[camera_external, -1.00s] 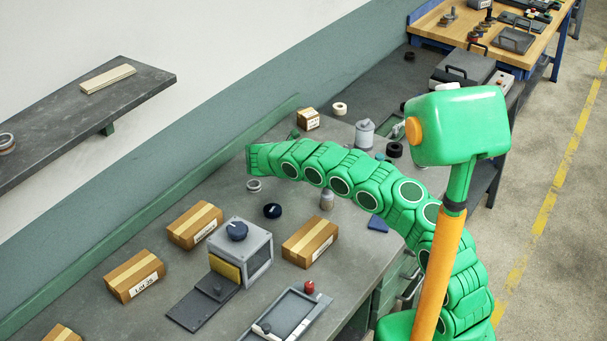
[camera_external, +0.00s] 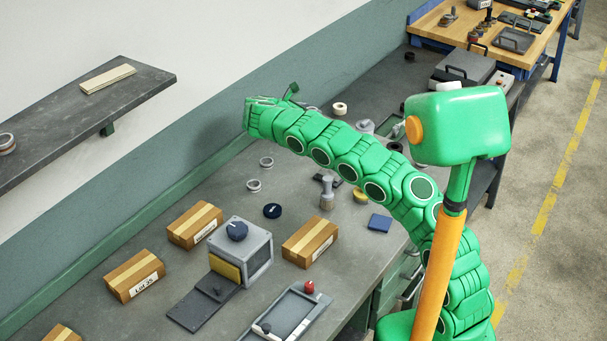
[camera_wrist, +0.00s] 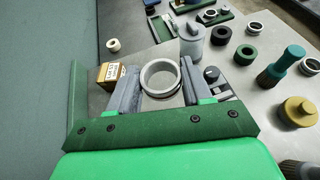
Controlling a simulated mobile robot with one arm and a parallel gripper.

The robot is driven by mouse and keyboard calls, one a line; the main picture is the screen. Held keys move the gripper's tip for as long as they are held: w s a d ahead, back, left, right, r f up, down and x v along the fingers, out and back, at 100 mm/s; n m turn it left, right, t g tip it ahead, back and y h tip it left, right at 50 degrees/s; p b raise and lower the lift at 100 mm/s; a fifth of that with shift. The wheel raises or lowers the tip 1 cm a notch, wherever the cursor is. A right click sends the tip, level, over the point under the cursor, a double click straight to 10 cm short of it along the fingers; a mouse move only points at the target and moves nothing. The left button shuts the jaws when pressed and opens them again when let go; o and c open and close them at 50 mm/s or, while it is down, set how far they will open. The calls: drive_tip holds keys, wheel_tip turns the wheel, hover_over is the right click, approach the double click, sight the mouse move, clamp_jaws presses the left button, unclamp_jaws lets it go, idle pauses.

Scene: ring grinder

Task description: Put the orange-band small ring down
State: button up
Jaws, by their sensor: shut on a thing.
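My gripper (camera_wrist: 158,68) is shut on a pale grey small ring (camera_wrist: 160,92), which sits between its two grey fingers in the wrist view. No orange band shows on the side of the ring that I see. In the external view my arm's end is raised over the back of the grey workbench (camera_external: 215,205), near the wall. The held ring cannot be clearly made out there. Two other small grey rings, one farther back (camera_external: 265,162) and one nearer (camera_external: 254,185), lie on the bench below my arm.
A small box (camera_wrist: 109,76) stands left of the fingers, and a grey canister (camera_wrist: 192,42) stands beyond the right one. Dark rings, a teal-handled tool (camera_wrist: 281,67) and a yellow knob (camera_wrist: 297,110) are to the right. Cardboard boxes (camera_external: 194,224) stand nearer on the bench.

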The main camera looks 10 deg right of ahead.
drive_tip(key=shift+a+r, duration=0.35)
drive_tip(key=s+a+n+t+y, duration=0.3)
drive_tip(key=a+n+y, duration=0.1)
drive_tip(key=a, duration=0.4)
drive_tip(key=s+a+n+t+y, duration=0.3)
drive_tip(key=s+a+n, duration=0.1)
drive_tip(key=a, duration=0.3)
drive_tip(key=n+y, duration=0.2)
drive_tip(key=y, duration=0.1)
hover_over(294, 197)
wheel_tip(294, 197, down, 10)
drive_tip(key=shift+a+f, duration=0.1)
drive_tip(key=shift+f, duration=3.85)
drive_tip(key=shift+f, duration=0.1)
drive_tip(key=o, duration=1.1)
